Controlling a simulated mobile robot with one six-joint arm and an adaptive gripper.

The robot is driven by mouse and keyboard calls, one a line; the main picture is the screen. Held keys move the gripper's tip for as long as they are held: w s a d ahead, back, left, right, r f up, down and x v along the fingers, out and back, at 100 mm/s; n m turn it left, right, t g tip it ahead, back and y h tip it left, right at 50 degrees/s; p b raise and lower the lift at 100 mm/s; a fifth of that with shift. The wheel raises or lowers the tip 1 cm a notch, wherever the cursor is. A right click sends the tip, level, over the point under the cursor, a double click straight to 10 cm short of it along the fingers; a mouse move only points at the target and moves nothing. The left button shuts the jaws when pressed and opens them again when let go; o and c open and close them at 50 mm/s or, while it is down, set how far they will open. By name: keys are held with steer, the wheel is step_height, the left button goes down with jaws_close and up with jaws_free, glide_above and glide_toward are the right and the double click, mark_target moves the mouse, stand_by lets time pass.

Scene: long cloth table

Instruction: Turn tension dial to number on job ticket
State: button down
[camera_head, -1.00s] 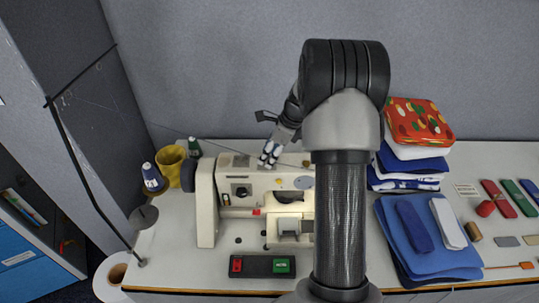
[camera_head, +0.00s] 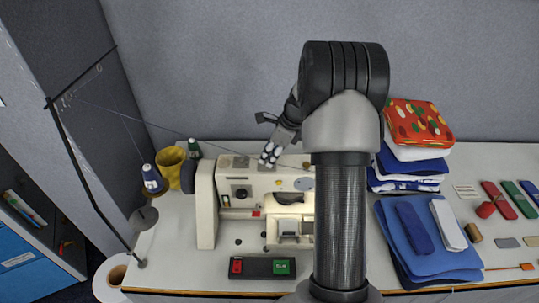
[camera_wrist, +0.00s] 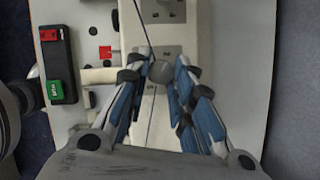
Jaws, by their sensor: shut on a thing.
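The cream sewing machine (camera_head: 207,215) stands on the left part of the table. My gripper (camera_head: 268,160) reaches down to the top of the machine in the head view. In the wrist view, my gripper (camera_wrist: 161,72) is shut on a round grey knob (camera_wrist: 160,70), which appears to be the tension dial. The fingers sit on either side of it. A small pale card with lines (camera_head: 466,191) lies on the right of the table. It may be the job ticket, but its text is unreadable.
A red and green switch box (camera_head: 262,277) lies in front of the machine. A yellow mug (camera_head: 171,163), thread cones (camera_head: 152,180) and a thread stand (camera_head: 85,180) are at left. Folded cloth (camera_head: 415,150) is stacked right of my arm. Thread runs across the machine.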

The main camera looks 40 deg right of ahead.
steer(key=shift+n+p, duration=0.3)
steer(key=shift+p, duration=0.15)
steer(key=shift+w+d+r+n+g+y+p, duration=0.15)
steer(key=shift+n+g+y+p, duration=0.2)
steer(key=shift+n+p, duration=0.65)
steer(key=n+g+p, duration=0.1)
steer(key=n+p, duration=0.1)
steer(key=shift+n+y, duration=0.3)
steer(key=shift+y, duration=0.05)
steer(key=n+p, duration=0.1)
steer(key=n+g+p, duration=0.1)
steer(key=n, duration=0.1)
steer(key=shift+w+n, duration=0.2)
steer(key=shift+n, duration=0.1)
steer(key=shift+w+n+g+p, duration=0.15)
steer(key=shift+n+g+p, duration=0.5)
steer(key=shift+n, duration=0.85)
steer(key=c, duration=1.4)
jaws_free()
steer(key=shift+o, duration=0.2)
